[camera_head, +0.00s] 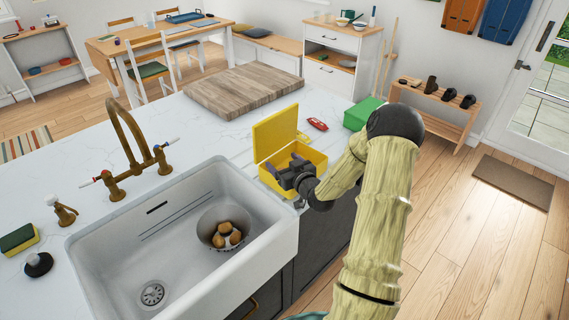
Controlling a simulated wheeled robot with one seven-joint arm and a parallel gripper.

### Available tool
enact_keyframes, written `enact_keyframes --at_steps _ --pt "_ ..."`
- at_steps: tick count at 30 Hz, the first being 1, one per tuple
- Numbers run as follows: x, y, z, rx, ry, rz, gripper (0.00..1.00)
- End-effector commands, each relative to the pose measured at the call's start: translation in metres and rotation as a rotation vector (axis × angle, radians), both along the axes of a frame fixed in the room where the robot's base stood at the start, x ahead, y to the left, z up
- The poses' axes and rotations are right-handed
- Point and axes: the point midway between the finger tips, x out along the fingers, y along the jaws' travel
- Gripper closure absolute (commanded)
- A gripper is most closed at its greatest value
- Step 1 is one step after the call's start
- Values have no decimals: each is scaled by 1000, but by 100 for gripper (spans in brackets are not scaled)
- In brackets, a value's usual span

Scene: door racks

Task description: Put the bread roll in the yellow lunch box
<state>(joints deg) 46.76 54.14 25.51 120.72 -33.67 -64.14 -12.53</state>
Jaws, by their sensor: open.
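The yellow lunch box (275,131) stands on the white counter to the right of the sink, with its lid raised at the back left. My gripper (282,165) is at the box's opening, its two dark fingers spread apart. It hides much of the box's inside. Several brown rounded items (222,240) lie in a metal colander in the sink; I cannot tell whether any is a bread roll.
The white sink (110,250) with its brass tap (130,150) is left of the box. A wooden board (243,88), a small red item (317,124) and a green box (362,114) are behind and beside the lunch box. Counter left of the board is clear.

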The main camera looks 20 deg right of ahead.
Motion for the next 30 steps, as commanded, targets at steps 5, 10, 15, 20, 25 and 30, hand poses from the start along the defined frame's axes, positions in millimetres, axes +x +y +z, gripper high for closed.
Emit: enact_keyframes --at_steps 5,10,15,20,25,30 --pt "-6 1 -13 9 36 1 24" --pt "-10 0 -4 9 36 -1 24" --pt "-41 -3 1 7 30 -2 24" --pt "-72 -6 9 7 24 -2 24" --pt "-103 -9 15 6 22 -3 24" --pt "-119 -10 19 6 19 -1 24"
